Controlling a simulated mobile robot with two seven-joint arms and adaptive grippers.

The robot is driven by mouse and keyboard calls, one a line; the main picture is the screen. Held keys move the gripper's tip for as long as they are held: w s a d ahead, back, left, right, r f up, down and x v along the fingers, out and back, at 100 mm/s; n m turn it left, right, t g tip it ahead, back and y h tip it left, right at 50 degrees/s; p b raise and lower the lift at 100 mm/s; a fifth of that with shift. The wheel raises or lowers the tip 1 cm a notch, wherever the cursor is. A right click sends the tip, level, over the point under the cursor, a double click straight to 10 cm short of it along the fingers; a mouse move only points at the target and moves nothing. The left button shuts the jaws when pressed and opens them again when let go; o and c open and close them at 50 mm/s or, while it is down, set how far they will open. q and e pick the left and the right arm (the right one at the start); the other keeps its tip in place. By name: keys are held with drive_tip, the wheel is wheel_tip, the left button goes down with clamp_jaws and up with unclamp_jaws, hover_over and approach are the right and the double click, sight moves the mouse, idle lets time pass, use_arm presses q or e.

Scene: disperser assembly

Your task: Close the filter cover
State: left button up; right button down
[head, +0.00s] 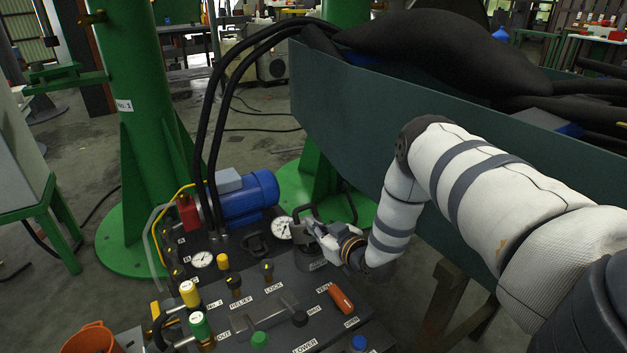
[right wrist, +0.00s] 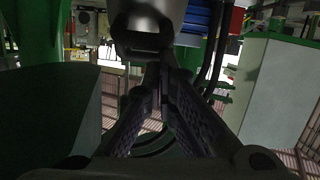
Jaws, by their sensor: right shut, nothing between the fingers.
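My right gripper (head: 312,228) comes in from the right and is above the back right part of the dark machine panel. Its fingers are shut and empty. Just below and beside it is a dark round housing (head: 310,262) with a small label, which looks like the filter; the gripper and wrist partly hide its top. I cannot tell whether its cover is open or shut, or whether the fingers touch it. In the right wrist view my fingers (right wrist: 161,78) meet at the tips, with a dark curved rim (right wrist: 150,143) behind them. My left gripper is not in view.
Beside the gripper are a white gauge (head: 282,228) and a blue motor (head: 248,198). The panel carries a red-orange handle (head: 341,299), knobs and levers. Two black hoses (head: 203,130) rise behind it. A dark green tank wall (head: 340,110) stands behind my arm.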

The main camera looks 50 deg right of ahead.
use_arm(q)
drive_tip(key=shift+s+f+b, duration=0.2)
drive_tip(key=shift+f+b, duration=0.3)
drive_tip(key=shift+b, duration=0.1)
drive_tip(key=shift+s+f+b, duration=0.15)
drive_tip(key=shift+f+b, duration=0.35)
drive_tip(key=shift+b, duration=0.1)
use_arm(e)
drive_tip(key=s+a+f, duration=0.1)
drive_tip(key=s+f, duration=0.3)
drive_tip(key=f, duration=0.3)
drive_tip(key=shift+s+a+f, duration=0.2)
drive_tip(key=shift+s+a, duration=0.05)
drive_tip(key=shift+s+f, duration=0.1)
